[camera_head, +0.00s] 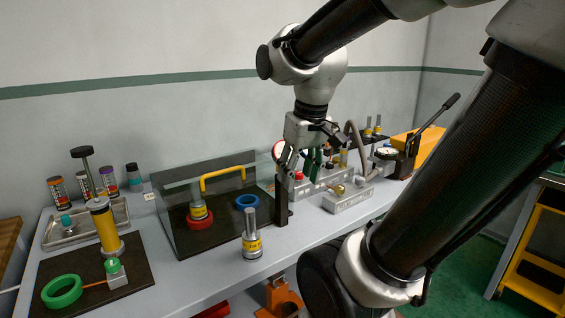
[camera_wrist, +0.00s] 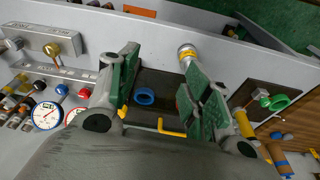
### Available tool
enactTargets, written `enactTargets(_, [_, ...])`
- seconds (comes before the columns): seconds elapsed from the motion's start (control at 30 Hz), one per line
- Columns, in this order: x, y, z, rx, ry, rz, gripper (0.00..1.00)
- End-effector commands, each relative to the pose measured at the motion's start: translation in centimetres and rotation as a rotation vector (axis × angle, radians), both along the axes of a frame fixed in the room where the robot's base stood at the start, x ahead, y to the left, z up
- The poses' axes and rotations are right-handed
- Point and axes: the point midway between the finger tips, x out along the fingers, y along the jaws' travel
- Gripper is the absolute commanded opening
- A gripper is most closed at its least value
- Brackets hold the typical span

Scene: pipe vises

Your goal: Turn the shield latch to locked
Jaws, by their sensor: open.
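The clear shield (camera_head: 220,215) stands over a dark mat on the bench, with a yellow handle (camera_head: 222,178) along its upper part. The handle also shows in the wrist view (camera_wrist: 172,132). A dark upright post (camera_head: 282,202) stands at the shield's right end; I cannot make out the latch or its setting there. My gripper (camera_head: 303,165) is above and close to this post, pointing down. In the wrist view my gripper (camera_wrist: 160,68) has its green-padded fingers wide apart with nothing between them.
Inside the shield are a red-based yellow part (camera_head: 200,215) and a blue ring (camera_head: 247,201). A metal cylinder (camera_head: 252,240) stands in front. Grey valve blocks (camera_head: 347,198) and gauges stand right of the post. A green ring (camera_head: 62,291) lies far left.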

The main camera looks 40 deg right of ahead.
Motion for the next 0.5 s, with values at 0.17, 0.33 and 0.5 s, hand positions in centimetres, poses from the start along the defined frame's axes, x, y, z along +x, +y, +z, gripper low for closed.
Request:
enactTargets(0.17, [6.8, -2.9, 0.5, 0.049, 0.118, -0.293, 0.49])
enactTargets(0.33, [13.1, -5.7, 0.9, 0.102, 0.185, -0.757, 0.49])
enactTargets(0.5, [16.1, -6.5, 3.3, 0.149, 0.164, -1.154, 0.49])
